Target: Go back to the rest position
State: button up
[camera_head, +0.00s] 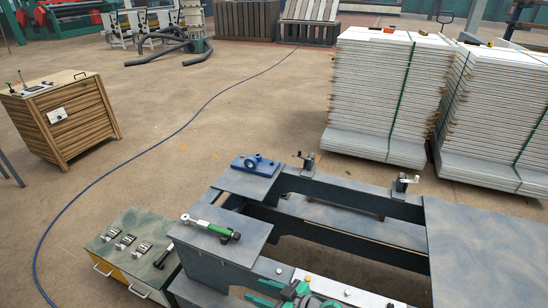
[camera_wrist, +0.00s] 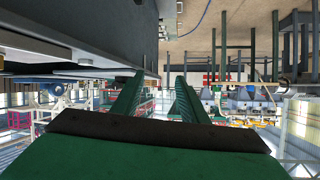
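My gripper (camera_wrist: 160,82) shows in the wrist view as two green fingers standing apart. Background shows in the gap between them, and nothing is held there. A dark-edged green body fills the bottom of that view. In the camera_head view, green and dark parts that look like my arm's end (camera_head: 296,294) show at the bottom edge, over the near side of the grey frame table (camera_head: 484,250). The fingertips cannot be made out there. A green and silver tool (camera_head: 212,229) lies on a plate of the table, apart from these green parts.
A blue part (camera_head: 255,164) sits on the table's far left corner, with two small clamps (camera_head: 402,184) along its far edge. A cabinet (camera_head: 128,250) with metal pieces stands left. Stacked white panels (camera_head: 385,90) stand behind. Open floor lies left, crossed by a blue cable (camera_head: 150,148).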

jog(key=s+d+f+m+t+h, duration=0.2)
jog(key=s+f+m+t+h, duration=0.2)
jog(key=s+f+m+h, duration=0.75)
jog(key=s+d+r+t, duration=0.1)
jog(key=s+r+t, duration=0.1)
jog(key=s+r, duration=0.6)
jog(key=s+d+r+n+t, duration=0.1)
jog(key=s+r+t, duration=0.1)
jog(key=s+r, duration=0.6)
jog(key=s, duration=0.6)
jog(key=shift+s+r+t, duration=0.3)
jog(key=shift+s+r, duration=0.05)
jog(key=shift+d+n+y, duration=0.1)
jog(key=shift+n+y, duration=0.15)
dwell(0.4)
